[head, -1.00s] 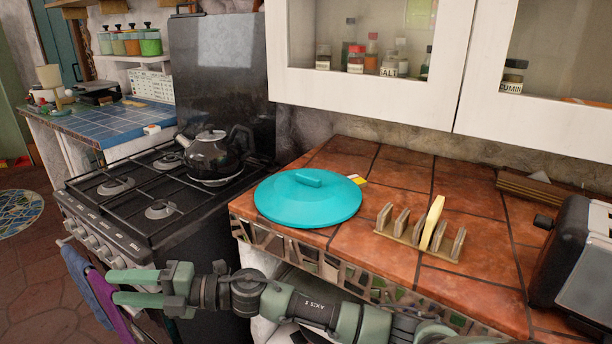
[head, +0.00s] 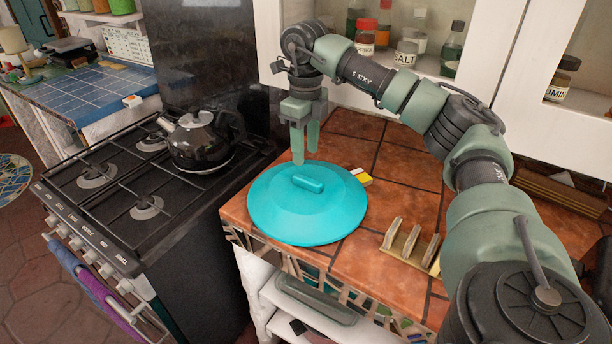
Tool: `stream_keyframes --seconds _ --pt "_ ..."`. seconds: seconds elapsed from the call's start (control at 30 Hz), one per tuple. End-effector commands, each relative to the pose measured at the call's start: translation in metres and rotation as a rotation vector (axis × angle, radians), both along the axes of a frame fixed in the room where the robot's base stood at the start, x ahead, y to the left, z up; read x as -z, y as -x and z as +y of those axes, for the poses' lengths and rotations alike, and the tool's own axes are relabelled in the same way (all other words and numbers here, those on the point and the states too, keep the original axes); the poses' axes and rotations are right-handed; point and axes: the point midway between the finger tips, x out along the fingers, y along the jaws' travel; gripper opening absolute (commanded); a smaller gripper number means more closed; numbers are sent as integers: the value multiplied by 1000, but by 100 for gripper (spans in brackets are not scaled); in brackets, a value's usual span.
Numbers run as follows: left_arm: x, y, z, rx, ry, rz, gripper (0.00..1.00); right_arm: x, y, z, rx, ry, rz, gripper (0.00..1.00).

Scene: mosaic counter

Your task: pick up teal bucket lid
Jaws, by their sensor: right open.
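The teal bucket lid (head: 307,215) lies flat on the tiled counter at its left front corner, with a raised bar handle (head: 308,183) on top. My right gripper (head: 305,158) points down just above and behind the lid's far edge, with its fingers apart and nothing between them. The fingertips look close to the lid's back rim; I cannot tell whether they touch it. My left gripper is not in view.
A toast rack (head: 408,245) stands right of the lid, and a small yellow and white box (head: 361,176) lies behind it. A black kettle (head: 203,140) sits on the stove (head: 130,205) to the left. Wall cabinets with jars hang above the counter.

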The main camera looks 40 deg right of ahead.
Motion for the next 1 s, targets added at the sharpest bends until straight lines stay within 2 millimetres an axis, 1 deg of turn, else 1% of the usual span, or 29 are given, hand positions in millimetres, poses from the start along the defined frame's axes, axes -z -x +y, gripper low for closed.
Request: stream_keyframes --seconds 0.03,0.27,0.4,0.53,0.63,0.83,0.87,0.9,0.97,1.0 --pt "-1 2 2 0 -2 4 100 4 1 0 0 2 4 44" --pt "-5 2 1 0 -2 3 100 30 3 1 -1 1 4 44" --pt "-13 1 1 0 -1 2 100 50 5 2 -2 0 5 44" --pt "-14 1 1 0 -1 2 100 68 5 3 -1 0 3 44" --pt "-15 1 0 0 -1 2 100 74 5 3 -2 -1 0 44" --pt "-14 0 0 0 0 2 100 75 5 3 -2 -1 -1 44" --pt "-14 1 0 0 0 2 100 75 5 3 -2 -1 -1 41" --pt "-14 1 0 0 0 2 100 75 5 3 -2 -1 -1 30" --pt "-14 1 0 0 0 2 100 75 5 3 -2 -1 0 13" --pt "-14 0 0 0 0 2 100 75 5 3 -2 -1 0 2"
